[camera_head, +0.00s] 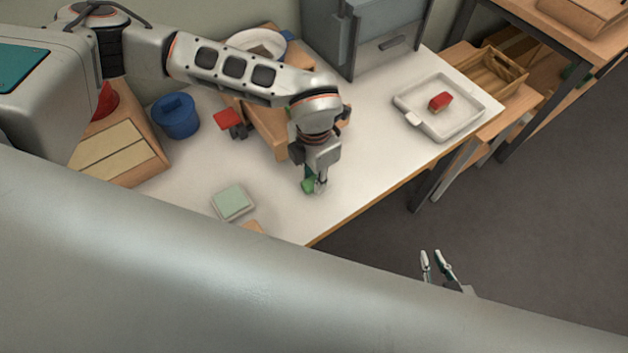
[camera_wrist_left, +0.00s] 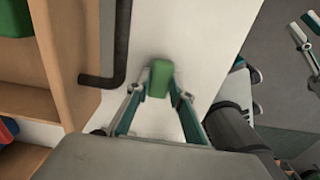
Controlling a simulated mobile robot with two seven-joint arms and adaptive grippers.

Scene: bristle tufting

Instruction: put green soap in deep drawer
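The green soap (camera_head: 307,185) is at the tips of my left gripper (camera_head: 316,187), over the white table near its front edge. In the left wrist view the soap (camera_wrist_left: 160,78) sits between the two fingertips, which appear to touch its sides. I cannot tell whether it is clear of the table. A wooden drawer-like unit (camera_head: 268,125) is behind the gripper, partly hidden by my left arm; its black handle (camera_wrist_left: 119,62) shows in the left wrist view. Which part is the deep drawer is unclear. My right gripper (camera_head: 436,262) is open and empty beyond the table's front edge.
A blue pot (camera_head: 176,116), a red object (camera_head: 228,119) and a pale green pad (camera_head: 233,202) are left of the gripper. A grey cabinet (camera_head: 388,42) stands behind. A white tray (camera_head: 468,124) holds a red block (camera_head: 440,101). The table between gripper and tray is clear.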

